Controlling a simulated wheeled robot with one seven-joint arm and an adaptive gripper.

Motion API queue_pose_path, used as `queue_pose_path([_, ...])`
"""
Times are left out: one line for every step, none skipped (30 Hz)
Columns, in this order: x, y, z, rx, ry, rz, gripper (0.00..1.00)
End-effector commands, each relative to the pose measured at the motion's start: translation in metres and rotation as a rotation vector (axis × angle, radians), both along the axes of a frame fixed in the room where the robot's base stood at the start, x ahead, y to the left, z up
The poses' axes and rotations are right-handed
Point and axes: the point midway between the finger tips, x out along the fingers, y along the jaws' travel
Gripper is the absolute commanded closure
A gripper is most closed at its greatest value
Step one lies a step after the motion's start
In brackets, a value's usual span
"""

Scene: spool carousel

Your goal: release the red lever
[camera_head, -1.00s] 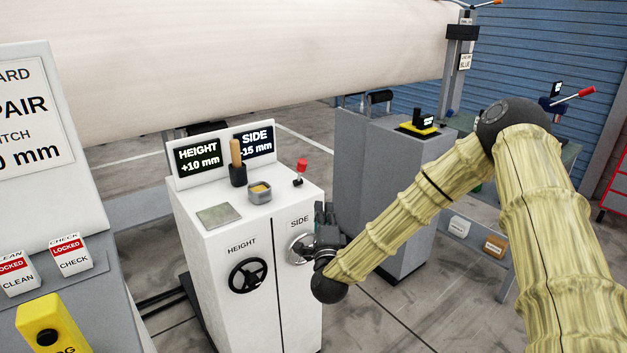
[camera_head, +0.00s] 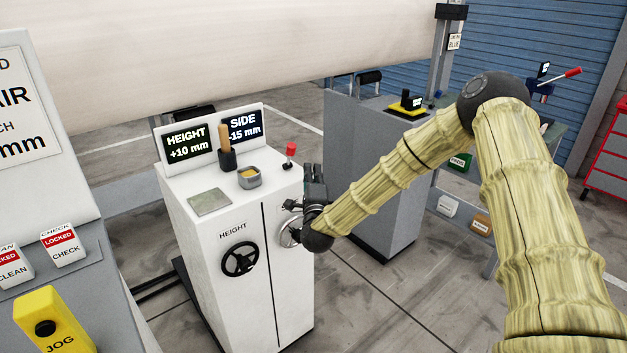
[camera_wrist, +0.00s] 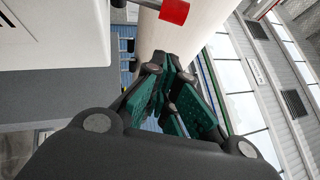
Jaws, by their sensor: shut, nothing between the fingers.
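A lever with a red knob (camera_head: 291,149) stands upright on the top of the white cabinet (camera_head: 185,235), near its right edge. My gripper (camera_head: 312,172) points upward beside the cabinet's right edge, right of the lever and a little lower. It is apart from the lever. In the wrist view its green-padded fingers (camera_wrist: 172,72) are shut with nothing held. My wrist partly hides the metal side wheel (camera_head: 287,232) on the cabinet front.
Two displays reading HEIGHT +10 mm (camera_head: 187,140) and SIDE -15 mm (camera_head: 241,127), a wooden-handled tool (camera_head: 225,148) and a small grey tin (camera_head: 249,177) stand on the cabinet. A large pale roll (camera_head: 230,50) hangs behind. Another red-handled lever (camera_head: 572,72) is at far right.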

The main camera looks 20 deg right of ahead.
Motion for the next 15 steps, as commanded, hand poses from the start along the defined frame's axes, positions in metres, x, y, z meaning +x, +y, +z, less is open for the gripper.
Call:
queue_pose_path([0.008, -0.002, 0.005, -0.001, -0.002, -0.001, 1.00])
queue_pose_path([0.013, -0.003, 0.006, -0.001, -0.002, -0.001, 1.00])
queue_pose_path([0.019, -0.005, 0.008, -0.001, -0.002, -0.001, 1.00])
queue_pose_path([0.022, -0.002, 0.009, -0.001, 0.000, 0.002, 1.00])
queue_pose_path([0.026, 0.001, 0.010, -0.001, 0.000, 0.003, 1.00])
queue_pose_path([0.030, 0.003, 0.012, -0.001, 0.000, 0.002, 1.00])
queue_pose_path([0.033, 0.005, 0.013, -0.001, 0.000, 0.002, 1.00])
queue_pose_path([0.035, 0.007, 0.013, 0.000, 0.000, 0.001, 1.00])
queue_pose_path([0.039, 0.009, 0.015, 0.000, 0.000, 0.001, 1.00])
queue_pose_path([0.041, 0.010, 0.016, 0.000, 0.000, 0.001, 1.00])
queue_pose_path([0.043, 0.011, 0.016, -0.001, 0.000, 0.002, 1.00])
queue_pose_path([0.045, 0.013, 0.017, 0.000, 0.001, 0.002, 1.00])
queue_pose_path([0.046, 0.014, 0.017, 0.000, 0.001, 0.002, 1.00])
queue_pose_path([0.047, 0.014, 0.018, 0.000, 0.001, 0.001, 1.00])
queue_pose_path([0.048, 0.015, 0.018, 0.000, 0.000, 0.001, 1.00])
